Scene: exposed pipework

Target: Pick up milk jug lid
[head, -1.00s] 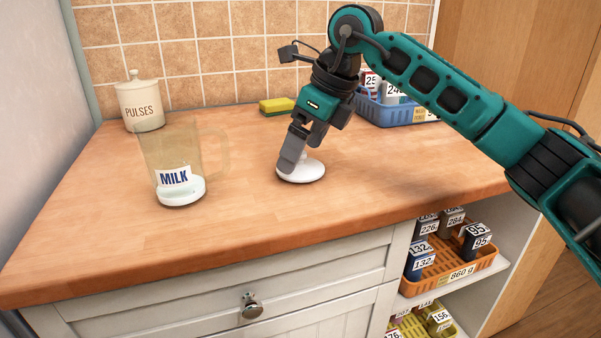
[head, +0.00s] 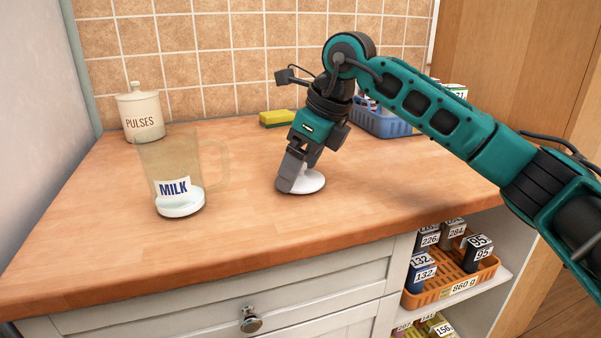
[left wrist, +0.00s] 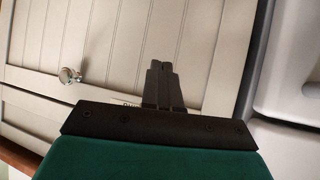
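The white round milk jug lid (head: 314,184) lies on the wooden counter in the head view. My right gripper (head: 297,178) points down at it from above, with its fingers over the lid's middle and left side. The fingers hide the lid's middle, so I cannot tell whether they grip it. The clear jug labelled MILK (head: 174,187) stands upright to the left, apart from the lid, with some white milk at its bottom. My left gripper (left wrist: 159,66) shows only in the left wrist view, shut and empty, in front of pale cabinet doors.
A PULSES canister (head: 141,118) stands at the back left. A yellow sponge (head: 279,119) and a blue basket (head: 384,124) are behind my right gripper. An orange basket (head: 440,287) of boxes is on the shelf below. The counter between jug and lid is clear.

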